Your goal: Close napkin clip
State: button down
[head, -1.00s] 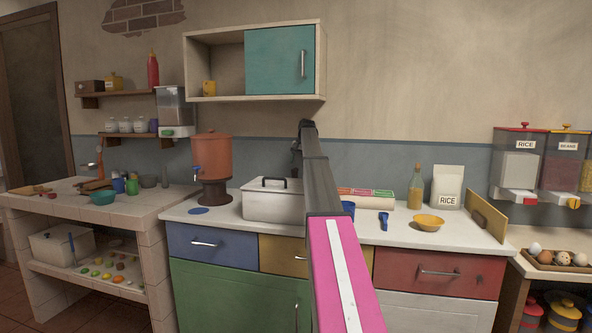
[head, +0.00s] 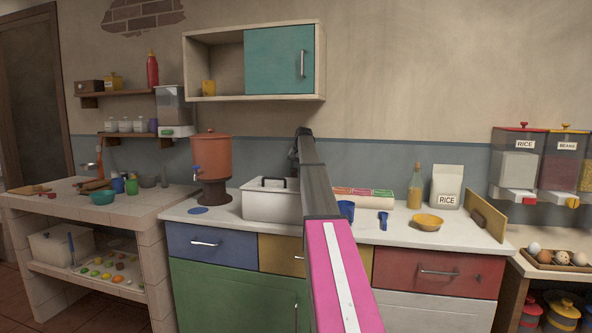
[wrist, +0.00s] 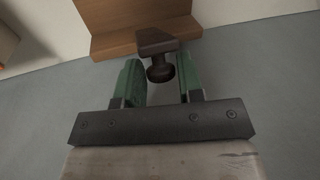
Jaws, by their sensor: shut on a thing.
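In the wrist view, a brown wooden piece (wrist: 112,22) with a raised edge stands against the grey-blue surface. It may be the napkin clip; I cannot tell for sure. A dark brown block with a round knob (wrist: 160,74) sticks out from it toward me. My gripper (wrist: 161,84) has its two green fingers on either side of this knob, shut on it. In the head view, my arm covers the wooden piece and my fingers. How far the clip stands open cannot be told.
A white lidded pot (head: 268,206) stands left of my arm.

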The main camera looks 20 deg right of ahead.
aim_at(294, 171)
jog(key=shift+s+a+f+t+h, duration=0.15)
jog(key=shift+s+a+t+h, duration=0.1)
jog(key=shift+s+a+t, duration=0.25)
jog(key=shift+s+a+f+t+h, duration=0.15)
jog(key=shift+s+t+h, duration=0.15)
jog(key=shift+s, duration=0.25)
jog(key=shift+s+a+f+t+h, duration=0.25)
jog(key=shift+s+a+t+h, duration=0.15)
jog(key=shift+t, duration=0.4)
jog(key=shift+w, duration=0.1)
jog(key=c, duration=0.9)
grip_release()
jog(key=shift+o, duration=0.2)
jog(key=shift+d+r, duration=0.1)
jog(key=v, duration=1)
jog(key=shift+s+r, duration=0.2)
jog(key=shift+r, duration=0.1)
